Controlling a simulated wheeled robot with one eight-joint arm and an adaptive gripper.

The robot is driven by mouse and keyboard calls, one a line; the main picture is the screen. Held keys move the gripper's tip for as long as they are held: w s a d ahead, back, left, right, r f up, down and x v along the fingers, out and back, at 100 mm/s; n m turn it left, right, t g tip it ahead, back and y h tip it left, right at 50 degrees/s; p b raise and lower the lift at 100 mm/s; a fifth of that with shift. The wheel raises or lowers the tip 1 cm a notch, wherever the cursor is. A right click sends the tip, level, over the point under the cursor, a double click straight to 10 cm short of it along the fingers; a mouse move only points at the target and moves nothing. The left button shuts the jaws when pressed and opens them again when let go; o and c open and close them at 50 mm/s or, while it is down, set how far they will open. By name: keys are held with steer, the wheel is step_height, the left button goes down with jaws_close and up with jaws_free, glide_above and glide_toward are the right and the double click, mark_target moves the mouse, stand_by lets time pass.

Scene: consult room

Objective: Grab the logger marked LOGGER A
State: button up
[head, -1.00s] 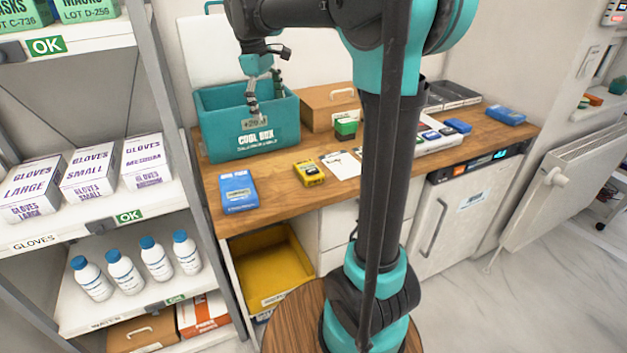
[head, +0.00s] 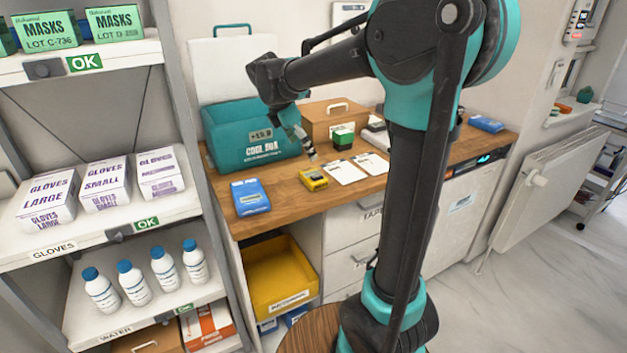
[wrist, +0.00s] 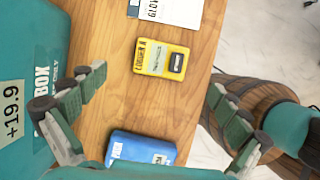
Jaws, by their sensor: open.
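The yellow logger marked LOGGER A (wrist: 161,58) lies flat on the wooden counter; its label reads in the wrist view. In the head view the yellow logger (head: 314,179) lies in front of the teal cool box (head: 225,125). My gripper (head: 303,142) is above the counter beside the cool box, up and slightly left of the logger. In the wrist view my gripper (wrist: 157,82) is open and empty, its fingers spread wide to either side. The logger shows between and a little beyond the fingertips, with no contact.
A blue pack (head: 250,197) lies left of the logger, near the counter edge. White sheets (head: 346,171) lie right of it, with a green-and-black block (head: 343,138) behind. The cool box with its raised lid stands close on the left. A brown case (head: 333,112) stands behind.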

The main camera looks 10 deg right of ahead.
glide_above(314, 174)
steer(key=a, duration=0.2)
step_height(314, 174, down, 4)
steer(key=shift+s+f, duration=0.1)
steer(key=shift+f, duration=0.05)
steer(key=shift+s+a+x, duration=0.1)
steer(key=shift+s+x, duration=0.05)
steer(key=shift+x, duration=1.2)
steer(key=shift+s+a+x, duration=0.1)
steer(key=shift+s+x, duration=0.05)
steer(key=shift+x, duration=1.2)
steer(key=shift+f, duration=0.1)
steer(key=c, duration=1.2)
